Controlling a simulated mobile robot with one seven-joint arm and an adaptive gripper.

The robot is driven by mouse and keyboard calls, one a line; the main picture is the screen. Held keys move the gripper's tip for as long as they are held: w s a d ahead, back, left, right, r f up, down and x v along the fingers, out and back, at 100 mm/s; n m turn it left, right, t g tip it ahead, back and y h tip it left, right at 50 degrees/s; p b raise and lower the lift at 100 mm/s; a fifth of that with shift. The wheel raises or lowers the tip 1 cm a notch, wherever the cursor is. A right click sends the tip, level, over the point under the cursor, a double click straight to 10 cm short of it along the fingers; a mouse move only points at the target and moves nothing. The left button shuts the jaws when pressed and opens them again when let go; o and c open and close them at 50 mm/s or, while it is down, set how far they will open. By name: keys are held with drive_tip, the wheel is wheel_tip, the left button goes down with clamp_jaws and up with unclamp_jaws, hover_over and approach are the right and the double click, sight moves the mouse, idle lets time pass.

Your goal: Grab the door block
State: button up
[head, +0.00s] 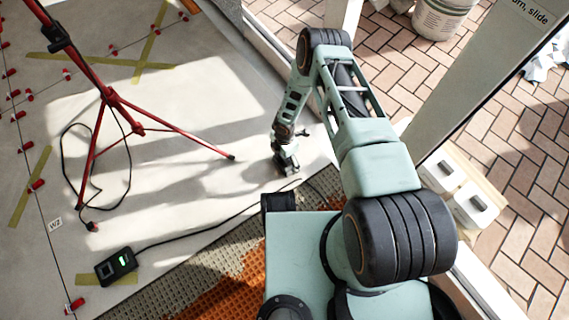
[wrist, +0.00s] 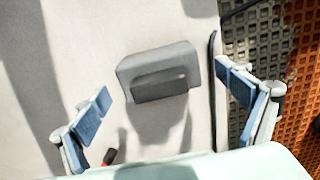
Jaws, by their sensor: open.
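A grey block (wrist: 150,65) with a darker grey raised part on its near side lies on the pale tile in the wrist view; I take it to be the door block. My gripper (wrist: 163,88) is open, with its blue-padded fingers apart on the left and right of the block. I see no finger touching it. In the head view my gripper (head: 287,165) points down near the tile edge, and the block cannot be told apart from it there.
A black cable (wrist: 213,90) runs between the block and the right finger. A red tripod (head: 106,95) stands at left, with a device (head: 116,266) in front.

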drive_tip(key=shift+r, duration=0.1)
drive_tip(key=c, duration=1.9)
